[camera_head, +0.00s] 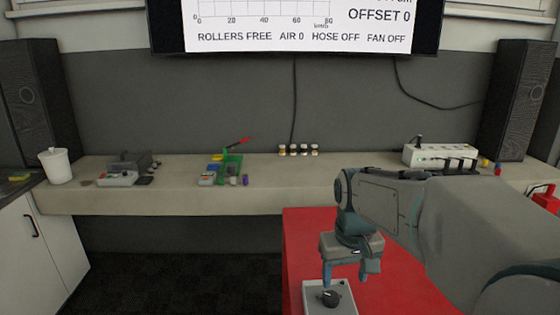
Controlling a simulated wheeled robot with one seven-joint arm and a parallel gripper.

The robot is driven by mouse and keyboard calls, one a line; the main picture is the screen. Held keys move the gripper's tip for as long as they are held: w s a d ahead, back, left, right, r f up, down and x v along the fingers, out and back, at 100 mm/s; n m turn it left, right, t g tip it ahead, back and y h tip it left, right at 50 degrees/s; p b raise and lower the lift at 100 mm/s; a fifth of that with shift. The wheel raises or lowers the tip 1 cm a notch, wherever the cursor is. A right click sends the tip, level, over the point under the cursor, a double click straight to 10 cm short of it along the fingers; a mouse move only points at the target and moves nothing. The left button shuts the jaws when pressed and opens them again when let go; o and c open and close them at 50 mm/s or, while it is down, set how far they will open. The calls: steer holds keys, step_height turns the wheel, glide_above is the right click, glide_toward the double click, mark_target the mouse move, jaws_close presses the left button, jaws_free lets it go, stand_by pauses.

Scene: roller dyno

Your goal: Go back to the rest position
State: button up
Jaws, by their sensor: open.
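My gripper (343,275) hangs at the end of my arm, which reaches in from the right. Its two fingers point down and are apart, with nothing seen between them. Below and slightly left of the fingers is a grey control box (345,300) with a black knob (328,298) on its top. The fingers overlap the box's far edge in the picture; I cannot tell whether they touch it. The box stands on a red surface (302,235), and its lower part is cut off by the frame edge.
A long pale bench (250,200) runs along the wall behind. A screen (300,25) hangs above. Dark floor (180,280) is clear at left.

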steer(key=s+f+m+t, duration=0.1)
steer(key=s+f, duration=0.3)
steer(key=s, duration=0.9)
steer(key=shift+t, duration=0.6)
steer(key=shift+r, duration=0.6)
